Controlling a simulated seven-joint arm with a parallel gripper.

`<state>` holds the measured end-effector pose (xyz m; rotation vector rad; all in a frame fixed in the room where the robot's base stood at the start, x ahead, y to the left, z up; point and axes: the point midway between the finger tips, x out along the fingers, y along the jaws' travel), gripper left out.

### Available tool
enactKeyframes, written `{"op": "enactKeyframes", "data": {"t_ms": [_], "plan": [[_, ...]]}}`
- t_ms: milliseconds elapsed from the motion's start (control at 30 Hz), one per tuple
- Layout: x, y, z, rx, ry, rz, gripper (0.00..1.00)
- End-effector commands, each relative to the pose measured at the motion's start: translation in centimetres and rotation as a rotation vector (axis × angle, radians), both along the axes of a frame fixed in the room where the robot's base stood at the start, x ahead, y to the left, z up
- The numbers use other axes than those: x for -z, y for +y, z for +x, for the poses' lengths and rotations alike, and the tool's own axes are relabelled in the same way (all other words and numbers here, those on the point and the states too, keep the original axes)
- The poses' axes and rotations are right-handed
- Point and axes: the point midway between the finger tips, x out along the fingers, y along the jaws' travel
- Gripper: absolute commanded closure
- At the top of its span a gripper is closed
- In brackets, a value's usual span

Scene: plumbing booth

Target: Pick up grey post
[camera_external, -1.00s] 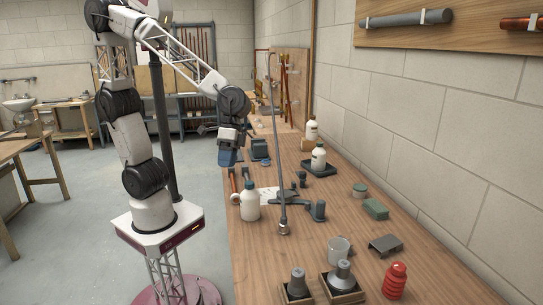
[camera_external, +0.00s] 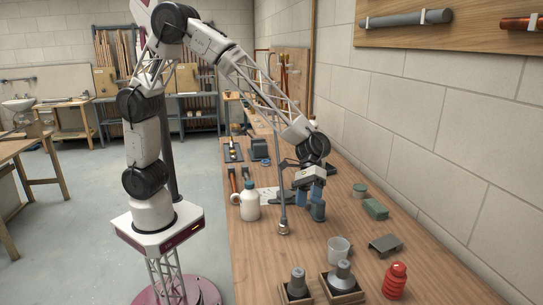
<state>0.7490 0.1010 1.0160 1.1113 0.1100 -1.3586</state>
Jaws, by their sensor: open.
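The small grey post (camera_external: 317,212) stands upright on the wooden bench, right of the long thin metal rod. My gripper (camera_external: 311,193) points down at the post, with its two blue fingers apart. The fingertips are at or just above the top of the post, and one finger covers part of it. I cannot tell whether the post is between the fingers or touched by them.
Left of my gripper are the metal rod (camera_external: 283,190) and a white jug (camera_external: 250,203). A green block (camera_external: 375,209), a clear cup (camera_external: 339,249), a grey bracket (camera_external: 385,244) and a red ribbed piece (camera_external: 394,280) stand to the right and front. The stone wall borders the bench.

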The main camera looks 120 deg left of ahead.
Motion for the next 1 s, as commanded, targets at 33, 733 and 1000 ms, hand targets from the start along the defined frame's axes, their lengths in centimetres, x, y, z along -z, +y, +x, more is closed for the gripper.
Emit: {"op": "enactKeyframes", "data": {"t_ms": [33,733,1000], "plan": [[1.1,0.9,1.0,-0.029,0.009,-0.024,0.43],[8.2,7.6,8.2,-0.254,0.05,-0.217,0.43],[8.2,7.5,8.1,-0.254,0.051,-0.217,0.43]]}}
